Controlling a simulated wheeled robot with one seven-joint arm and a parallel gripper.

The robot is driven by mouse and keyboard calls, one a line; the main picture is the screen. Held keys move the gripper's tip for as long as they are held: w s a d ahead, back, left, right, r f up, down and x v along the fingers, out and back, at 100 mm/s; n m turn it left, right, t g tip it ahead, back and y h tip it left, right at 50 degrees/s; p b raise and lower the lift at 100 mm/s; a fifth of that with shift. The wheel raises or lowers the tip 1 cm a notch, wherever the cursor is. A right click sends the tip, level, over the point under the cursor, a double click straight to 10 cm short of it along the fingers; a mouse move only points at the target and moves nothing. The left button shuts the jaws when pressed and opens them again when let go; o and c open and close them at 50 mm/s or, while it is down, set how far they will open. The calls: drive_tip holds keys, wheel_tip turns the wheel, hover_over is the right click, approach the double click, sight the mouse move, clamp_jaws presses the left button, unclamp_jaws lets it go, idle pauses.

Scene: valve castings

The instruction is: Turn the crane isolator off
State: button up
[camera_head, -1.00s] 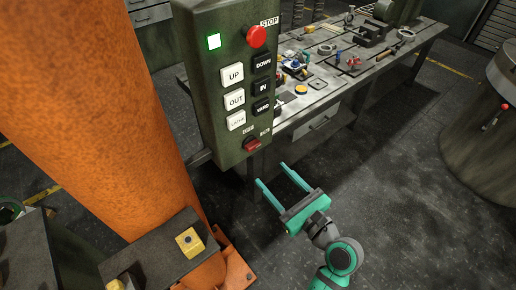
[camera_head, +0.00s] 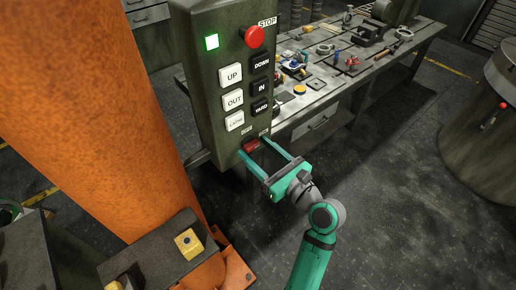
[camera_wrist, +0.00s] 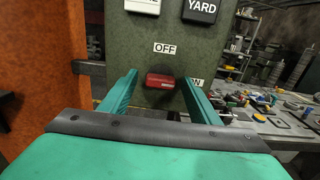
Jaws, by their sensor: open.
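The crane control box (camera_head: 210,90) is a dark green pendant beside the orange column. Its red isolator knob (camera_head: 251,146) sits at the bottom, under small OFF and ON labels. In the wrist view the red knob (camera_wrist: 160,81) lies horizontal, with the OFF label (camera_wrist: 165,48) above it and the ON label (camera_wrist: 196,82) to its right, partly hidden by a finger. My gripper (camera_head: 264,147) is open, its two teal fingers on either side of the knob. I cannot tell whether they touch it. A green light (camera_head: 212,41) is lit on the box.
A red STOP button (camera_head: 254,37) and white and black push buttons sit above the knob. The orange column (camera_head: 100,110) stands close on the left. A workbench (camera_head: 330,88) with tools lies behind.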

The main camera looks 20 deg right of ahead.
drive_tip(key=shift+w+a, duration=0.2)
drive_tip(key=shift+w, duration=0.2)
drive_tip(key=shift+d, duration=0.1)
drive_tip(key=c, duration=1.1)
drive_tip(key=shift+o, duration=0.2)
